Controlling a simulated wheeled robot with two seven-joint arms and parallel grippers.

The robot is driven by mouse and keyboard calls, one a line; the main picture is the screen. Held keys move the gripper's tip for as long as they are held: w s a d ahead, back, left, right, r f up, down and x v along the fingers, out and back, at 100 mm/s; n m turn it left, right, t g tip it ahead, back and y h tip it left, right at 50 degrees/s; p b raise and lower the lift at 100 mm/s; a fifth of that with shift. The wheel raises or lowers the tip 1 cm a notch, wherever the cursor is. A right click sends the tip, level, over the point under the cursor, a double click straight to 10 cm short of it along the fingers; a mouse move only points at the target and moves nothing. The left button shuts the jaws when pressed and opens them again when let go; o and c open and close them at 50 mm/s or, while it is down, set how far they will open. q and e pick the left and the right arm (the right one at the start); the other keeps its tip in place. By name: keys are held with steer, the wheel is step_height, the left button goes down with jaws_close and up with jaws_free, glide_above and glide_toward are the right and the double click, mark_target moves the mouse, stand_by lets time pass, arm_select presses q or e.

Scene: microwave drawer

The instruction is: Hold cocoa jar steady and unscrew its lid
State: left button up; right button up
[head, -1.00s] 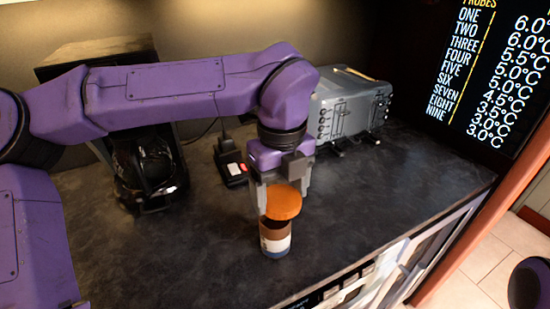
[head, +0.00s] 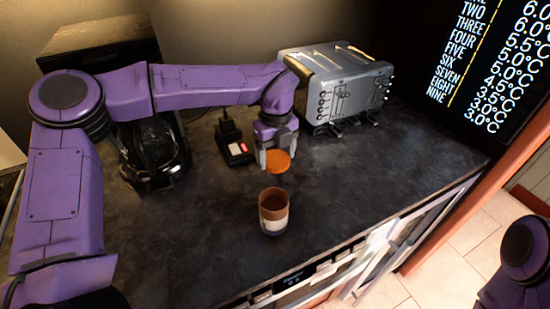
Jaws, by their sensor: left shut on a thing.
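The cocoa jar (head: 273,218) stands upright and uncovered on the dark counter, with a brown upper part and a pale band lower down. Its round orange lid (head: 279,162) is apart from it, held behind the jar. My left gripper (head: 277,160) is shut on the lid, its fingers on either side of the lid's edge. No gripper touches the jar. Only part of my right arm shows at the lower right edge, and its gripper is out of view.
A grey toaster (head: 343,88) stands at the back right, near the lid. A small black device (head: 235,148) lies left of the gripper, and a dark glass coffee pot (head: 152,155) stands further left. The counter (head: 370,185) right of the jar is clear.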

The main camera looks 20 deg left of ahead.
mark_target(275, 156)
arm_select(q)
steer(key=f, duration=0.1)
steer(key=f+p, duration=0.1)
steer(key=w+f+p, duration=0.1)
steer(key=shift+a+f, duration=0.25)
steer(key=shift+f, duration=0.45)
steer(key=shift+s, duration=0.1)
steer(key=shift+f+b, duration=0.2)
steer(key=shift+b, duration=0.15)
steer(key=o, duration=1.1)
steer(key=shift+o, duration=0.2)
steer(key=shift+r, duration=0.25)
step_height(275, 156, up, 12)
steer(key=shift+r+b, duration=0.1)
steer(key=shift+b, duration=1)
